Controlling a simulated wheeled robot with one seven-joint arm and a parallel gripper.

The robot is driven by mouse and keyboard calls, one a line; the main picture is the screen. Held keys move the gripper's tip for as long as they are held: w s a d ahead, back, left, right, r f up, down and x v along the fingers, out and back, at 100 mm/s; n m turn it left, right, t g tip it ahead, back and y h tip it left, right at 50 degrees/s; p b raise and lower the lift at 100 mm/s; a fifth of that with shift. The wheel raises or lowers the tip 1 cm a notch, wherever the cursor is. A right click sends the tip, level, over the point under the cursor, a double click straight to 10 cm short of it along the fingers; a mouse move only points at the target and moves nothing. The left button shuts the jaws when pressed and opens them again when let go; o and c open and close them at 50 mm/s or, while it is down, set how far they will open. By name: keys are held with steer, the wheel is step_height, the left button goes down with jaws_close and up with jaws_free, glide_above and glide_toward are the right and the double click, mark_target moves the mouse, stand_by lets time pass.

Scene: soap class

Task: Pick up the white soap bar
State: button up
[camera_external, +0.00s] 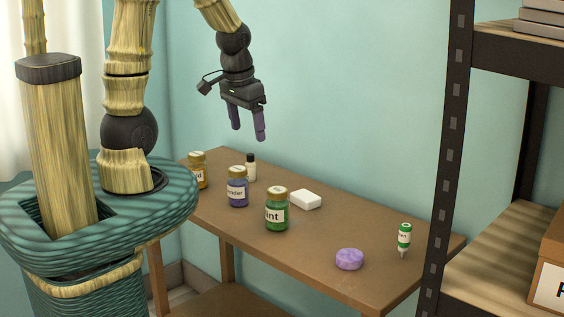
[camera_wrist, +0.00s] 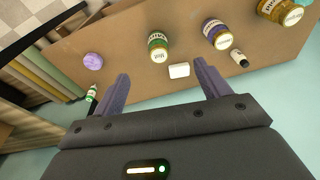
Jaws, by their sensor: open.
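The white soap bar (camera_external: 305,199) is a small white block lying on the brown table (camera_external: 330,270), just right of and behind a green jar. In the wrist view the soap bar (camera_wrist: 179,70) shows beyond my fingertips, between the two fingers in the picture. My gripper (camera_external: 248,138) is open and empty, high above the back of the table, up and to the left of the soap. Its two purple-grey fingers also show in the wrist view (camera_wrist: 160,72), spread apart. Nothing hides the soap in either view.
The green mint jar (camera_external: 277,213) stands close to the soap. A purple round soap (camera_external: 349,259) and green-white bottle (camera_external: 404,240) are right. A shelf rack (camera_external: 456,130) rises at right.

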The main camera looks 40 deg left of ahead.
mark_target(303, 183)
steer(key=w+d+f+m+y+b, duration=0.3)
steer(key=w+d+f+m+y, duration=0.1)
steer(key=w+f+m, duration=0.2)
steer(key=w+d+f+m+y+b, duration=0.3)
steer(key=w+d+f+m+y, duration=0.1)
steer(key=w+d+f+m, duration=0.1)
steer(key=w+d+f+m+y+b, duration=0.2)
steer(key=w+d+f+m+y, duration=0.2)
steer(key=w+f+m, duration=0.3)
steer(key=shift+w+d+f+m+y+b, duration=0.2)
steer(key=shift+w+f+y, duration=0.1)
steer(key=shift+w+f, duration=0.35)
steer(key=shift+w+d+f+m+y+b, duration=0.1)
steer(key=shift+w+d+f+y+b, duration=0.15)
steer(key=shift+w+f, duration=0.35)
steer(key=shift+a+r, duration=0.1)
steer(key=shift+a, duration=0.05)
steer(key=shift+a, duration=0.1)
steer(key=shift+w+a, duration=0.1)
steer(key=shift+a, duration=0.2)
steer(key=p+x, duration=0.2)
steer(key=x, duration=0.9)
steer(key=shift+a+f, duration=0.2)
steer(key=shift+a, duration=0.1)
